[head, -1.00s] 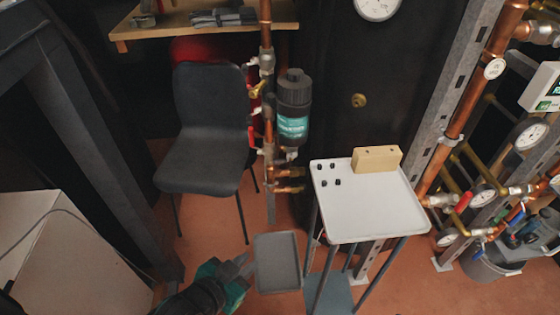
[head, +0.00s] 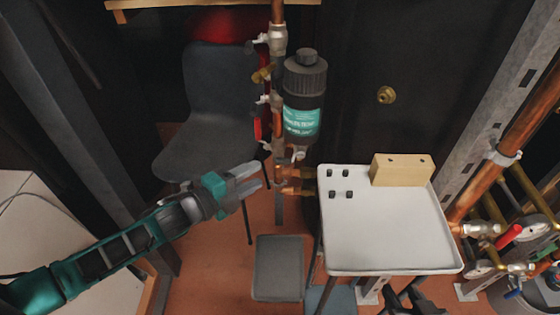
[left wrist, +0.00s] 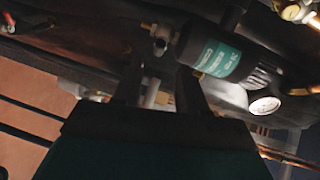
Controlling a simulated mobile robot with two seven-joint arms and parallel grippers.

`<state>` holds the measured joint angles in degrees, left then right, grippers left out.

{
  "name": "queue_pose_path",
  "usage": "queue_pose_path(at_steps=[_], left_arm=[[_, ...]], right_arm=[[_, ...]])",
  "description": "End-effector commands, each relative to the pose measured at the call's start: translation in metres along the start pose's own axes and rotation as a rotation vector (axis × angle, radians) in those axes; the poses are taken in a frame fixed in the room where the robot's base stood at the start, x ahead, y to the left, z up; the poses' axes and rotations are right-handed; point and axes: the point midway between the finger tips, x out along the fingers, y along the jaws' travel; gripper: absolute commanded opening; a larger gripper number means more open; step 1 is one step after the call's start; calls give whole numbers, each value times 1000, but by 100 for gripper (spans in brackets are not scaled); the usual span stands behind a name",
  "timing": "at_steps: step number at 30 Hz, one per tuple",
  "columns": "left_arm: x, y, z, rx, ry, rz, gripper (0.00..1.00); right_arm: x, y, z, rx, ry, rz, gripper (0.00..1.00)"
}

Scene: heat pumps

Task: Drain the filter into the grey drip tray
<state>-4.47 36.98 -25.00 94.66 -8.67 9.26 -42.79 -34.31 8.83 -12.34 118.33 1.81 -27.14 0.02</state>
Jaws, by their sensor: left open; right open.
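The filter (head: 304,110) is a black canister with a black cap and a teal label, upright on the copper pipework; it also shows in the left wrist view (left wrist: 215,52). A small silver fitting (head: 297,154) hangs at its bottom end. The grey drip tray (head: 280,268) is low down, below the filter and slightly left. My left gripper (head: 250,180) is open and empty, below and left of the filter, above the tray. In the left wrist view its fingers (left wrist: 160,98) are apart, with the pipework beyond. My right gripper (head: 408,300) is open at the bottom edge, partly cut off.
A white-topped stand (head: 385,235) holds a wooden block (head: 401,170) and several small black pieces, right of the tray. A dark chair (head: 215,100) stands behind my left arm. Valves with red and yellow handles (head: 263,74) line the pipe left of the filter.

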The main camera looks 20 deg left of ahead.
Motion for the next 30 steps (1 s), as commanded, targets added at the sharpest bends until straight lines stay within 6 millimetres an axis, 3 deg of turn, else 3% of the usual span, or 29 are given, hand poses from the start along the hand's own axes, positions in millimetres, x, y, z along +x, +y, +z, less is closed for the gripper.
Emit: queue_pose_path(at_steps=[9, 15, 29, 30], left_arm=[[58, 1, 0, -2, 0, -3, 42], [84, 1, 0, -2, -1, -1, 42], [94, 0, 0, -3, -1, 1, 42], [94, 0, 0, -3, -1, 1, 38]], right_arm=[[6, -1, 7, 8, 1, -2, 42], [10, 0, 8, 7, 8, -1, 42], [11, 0, 8, 5, 12, 1, 42], [11, 0, 8, 5, 12, 1, 42]])
